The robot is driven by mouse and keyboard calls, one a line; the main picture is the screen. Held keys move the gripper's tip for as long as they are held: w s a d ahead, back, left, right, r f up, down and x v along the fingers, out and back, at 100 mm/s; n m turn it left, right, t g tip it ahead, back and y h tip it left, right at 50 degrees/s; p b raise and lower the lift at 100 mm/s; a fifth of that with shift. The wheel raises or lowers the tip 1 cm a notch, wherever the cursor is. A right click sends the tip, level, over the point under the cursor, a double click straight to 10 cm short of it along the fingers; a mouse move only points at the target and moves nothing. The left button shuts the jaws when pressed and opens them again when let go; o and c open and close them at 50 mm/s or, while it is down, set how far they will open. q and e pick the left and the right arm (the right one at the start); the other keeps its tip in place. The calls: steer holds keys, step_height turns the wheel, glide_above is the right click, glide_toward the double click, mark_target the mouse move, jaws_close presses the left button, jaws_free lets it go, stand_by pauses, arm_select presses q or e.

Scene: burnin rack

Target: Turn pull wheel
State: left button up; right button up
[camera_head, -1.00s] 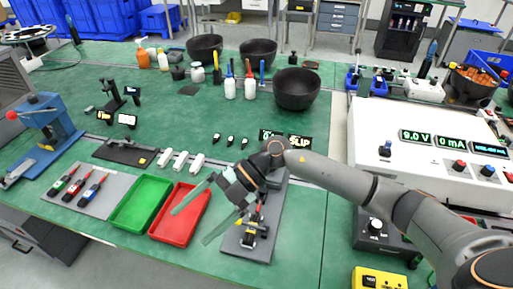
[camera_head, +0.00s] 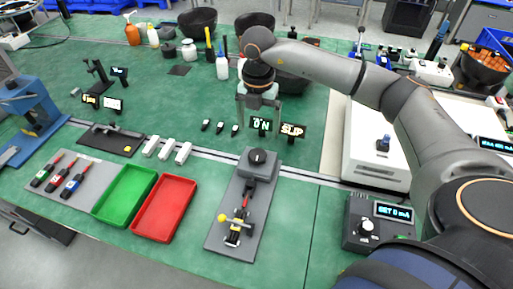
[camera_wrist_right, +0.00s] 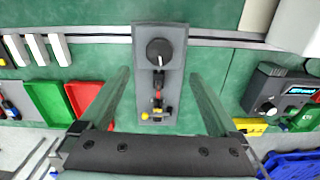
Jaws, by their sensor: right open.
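The pull wheel, a round black knob (camera_head: 257,157), sits at the far end of a long grey fixture (camera_head: 215,232) on the green bench. It also shows in the right wrist view (camera_wrist_right: 159,50). A red-and-black tool-like piece with a yellow knob (camera_head: 222,217) lies along the fixture's near part. My right gripper (camera_head: 259,112) is beyond the wheel, apart from it, with its fingers spread. In the right wrist view, the wheel and fixture show between the two open fingers, with nothing held. My left gripper is out of view.
Lit signs (camera_head: 292,131) stand just beyond the wheel. A red tray (camera_head: 163,208) and a green tray (camera_head: 124,195) lie left of the fixture. A grey box with a dial and display (camera_head: 366,228) is at right. Bare green bench lies just right of the fixture.

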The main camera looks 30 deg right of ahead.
mark_target(258, 154)
step_height(258, 154, down, 10)
steer(key=shift+p, duration=0.55)
steer(key=c, duration=1.4)
